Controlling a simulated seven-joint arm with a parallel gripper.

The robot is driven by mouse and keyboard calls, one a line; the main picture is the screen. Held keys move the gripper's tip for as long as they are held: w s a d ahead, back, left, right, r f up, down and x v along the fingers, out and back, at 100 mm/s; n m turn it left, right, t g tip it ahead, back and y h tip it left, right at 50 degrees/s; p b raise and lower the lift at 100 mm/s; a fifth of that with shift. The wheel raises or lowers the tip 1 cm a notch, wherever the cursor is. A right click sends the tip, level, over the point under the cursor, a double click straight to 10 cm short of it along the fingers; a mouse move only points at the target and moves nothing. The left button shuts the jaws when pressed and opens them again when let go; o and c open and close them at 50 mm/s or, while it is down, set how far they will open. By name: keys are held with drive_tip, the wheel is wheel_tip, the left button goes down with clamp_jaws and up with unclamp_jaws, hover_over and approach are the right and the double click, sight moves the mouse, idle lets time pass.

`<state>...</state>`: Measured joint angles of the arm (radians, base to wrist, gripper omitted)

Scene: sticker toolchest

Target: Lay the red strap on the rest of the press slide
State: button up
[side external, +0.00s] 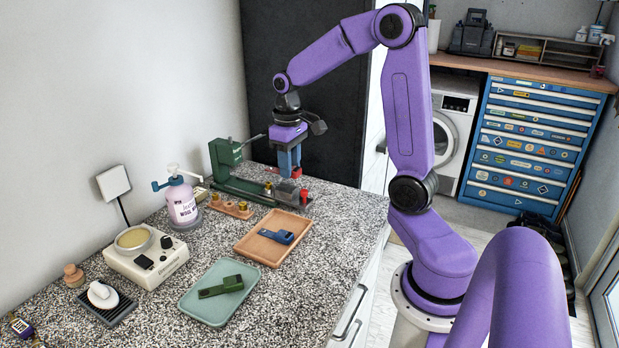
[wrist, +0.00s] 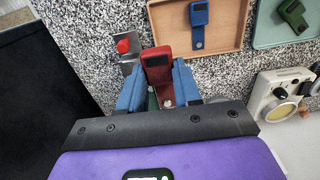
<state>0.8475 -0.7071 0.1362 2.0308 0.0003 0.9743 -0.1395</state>
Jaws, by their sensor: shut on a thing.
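My gripper (side external: 289,168) is above the far end of the counter, fingers pointing down. In the wrist view its blue fingers (wrist: 157,84) are closed on the red strap (wrist: 157,62), which has a dark window and a round metal stud. In the side view only a little of the red strap (side external: 297,171) shows at the fingertips. The green press (side external: 226,158) stands at the back, with its long slide (side external: 245,188) running right below my gripper. A grey block and a red knob (side external: 304,196) are at the slide's right end. The strap looks held above the slide; the exact gap is unclear.
An orange tray (side external: 250,246) holds a blue strap (side external: 277,237). A teal tray (side external: 206,311) holds a green strap (side external: 221,287). A wooden holder with brass pieces (side external: 231,209), a pump bottle (side external: 182,203) and a cream device (side external: 146,257) stand leftward.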

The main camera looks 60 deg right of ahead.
approach(285, 188)
drive_tip(key=shift+d+r, duration=0.1)
drive_tip(key=shift+r, duration=0.05)
idle(0.4)
drive_tip(key=shift+f, duration=3.3)
drive_tip(key=shift+f, duration=0.2)
drive_tip(key=o, duration=1.1)
drive_tip(key=shift+r, duration=0.1)
